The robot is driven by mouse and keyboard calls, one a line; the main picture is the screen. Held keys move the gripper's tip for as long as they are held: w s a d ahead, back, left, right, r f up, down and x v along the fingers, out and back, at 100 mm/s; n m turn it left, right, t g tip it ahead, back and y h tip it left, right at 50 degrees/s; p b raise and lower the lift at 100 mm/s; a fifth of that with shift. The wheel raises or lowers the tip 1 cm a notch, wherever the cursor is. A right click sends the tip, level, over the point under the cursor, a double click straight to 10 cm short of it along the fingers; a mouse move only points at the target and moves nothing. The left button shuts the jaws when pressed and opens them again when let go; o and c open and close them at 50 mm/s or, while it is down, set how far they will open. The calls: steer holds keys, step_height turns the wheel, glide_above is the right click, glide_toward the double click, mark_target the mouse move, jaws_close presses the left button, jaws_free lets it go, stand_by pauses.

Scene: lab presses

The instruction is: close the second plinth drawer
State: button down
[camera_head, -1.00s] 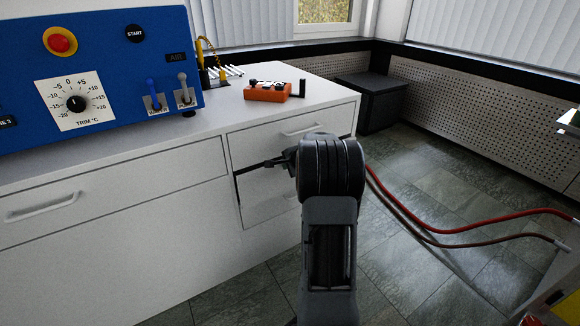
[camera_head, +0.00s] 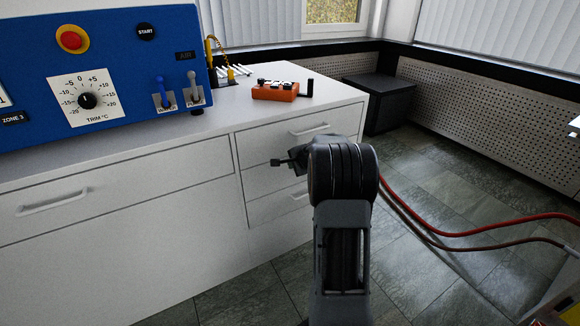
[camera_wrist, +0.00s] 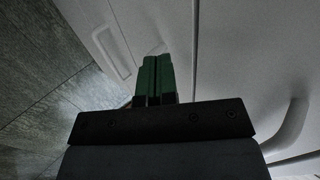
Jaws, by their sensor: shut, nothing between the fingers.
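The second plinth drawer (camera_head: 262,183) is the middle front in the right-hand column of the white plinth. It looks flush with its neighbours, with no dark gap along its left edge. Its handle is hidden by my arm and gripper. My gripper (camera_head: 277,162) is in front of this column, near the seam between the top and second drawers. In the wrist view its green fingers (camera_wrist: 153,78) are together and empty, pointing at the white fronts. I cannot tell whether they touch.
The top drawer (camera_head: 285,143) and bottom drawer (camera_head: 270,208) look shut. A wide drawer (camera_head: 130,190) is on the left. A blue control panel (camera_head: 130,105) and an orange box (camera_head: 275,92) stand on top.

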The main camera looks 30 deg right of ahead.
steer(key=p+v, duration=0.4)
steer(key=v, duration=0.5)
steer(key=s+a+r+n+g+y+p, duration=0.1)
steer(key=s+a+r+n+p, duration=0.3)
steer(key=a+r+p, duration=0.5)
steer(key=s+a+r+n+g+y+p, duration=0.1)
steer(key=s+a+r+n+g+p, duration=0.3)
steer(key=a+r+p, duration=0.6)
steer(key=s+a+r+n+p, duration=0.4)
steer(key=s+r+n+p, duration=0.1)
steer(key=s+r+p, duration=0.2)
steer(key=s+a+r+n+h+p, duration=0.1)
steer(key=s+a+r+n+p, duration=0.3)
steer(key=s+r+p, duration=0.3)
step_height(320, 180, up, 3)
steer(key=shift+s+n+g+h+p, duration=0.2)
steer(key=shift+n+g+h+p, duration=0.15)
steer(key=shift+n+p, duration=0.4)
